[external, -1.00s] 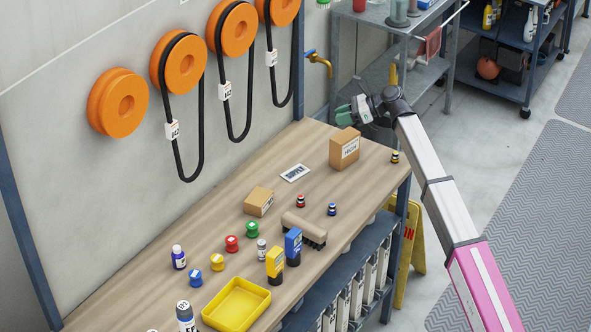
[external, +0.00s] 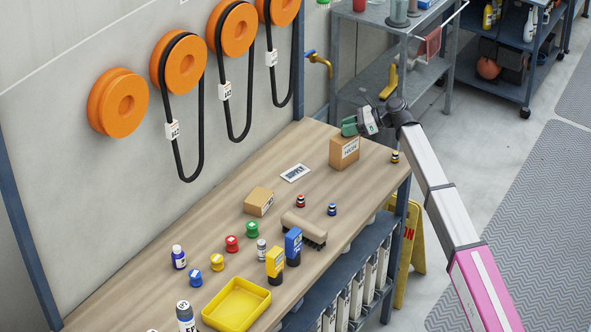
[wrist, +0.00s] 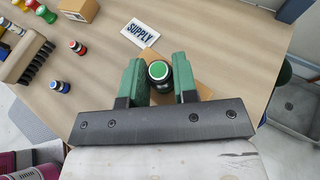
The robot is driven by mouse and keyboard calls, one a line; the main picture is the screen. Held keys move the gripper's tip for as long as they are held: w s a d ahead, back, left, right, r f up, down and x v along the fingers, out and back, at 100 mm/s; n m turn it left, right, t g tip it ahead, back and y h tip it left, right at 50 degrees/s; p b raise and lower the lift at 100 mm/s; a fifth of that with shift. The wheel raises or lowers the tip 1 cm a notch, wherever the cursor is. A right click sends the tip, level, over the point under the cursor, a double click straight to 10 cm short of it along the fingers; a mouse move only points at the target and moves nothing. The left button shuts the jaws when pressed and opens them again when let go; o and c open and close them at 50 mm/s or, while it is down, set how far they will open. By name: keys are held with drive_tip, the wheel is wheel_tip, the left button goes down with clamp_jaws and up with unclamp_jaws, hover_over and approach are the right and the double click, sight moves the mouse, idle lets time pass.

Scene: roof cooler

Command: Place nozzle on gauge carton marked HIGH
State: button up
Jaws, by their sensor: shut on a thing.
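My gripper (external: 350,125) is shut on a dark nozzle with a green top (wrist: 158,72), held between its two green fingers in the wrist view. The larger brown gauge carton (external: 337,153), with a white label that seems to read HIGH, stands at the far end of the bench. My gripper is right over or at the top of this carton; its edge (wrist: 205,90) shows beneath the fingers in the wrist view. I cannot tell whether the nozzle touches the carton. A smaller carton (external: 255,203) lies farther left on the bench.
Dark nozzles with red (external: 300,201), blue (external: 332,209) and yellow (external: 395,157) bands stand on the bench. A SUPPLY plate (external: 295,173) lies behind them. A brush (external: 304,229), stamps and a yellow tray (external: 236,304) are nearer.

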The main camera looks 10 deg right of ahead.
drive_tip(key=shift+f, duration=0.15)
drive_tip(key=o, duration=0.9)
drive_tip(key=shift+o, duration=0.2)
drive_tip(key=shift+d+r, duration=0.2)
drive_tip(key=shift+r, duration=0.1)
drive_tip(key=v, duration=1.1)
drive_tip(key=shift+d, duration=0.25)
drive_tip(key=shift+s, duration=0.1)
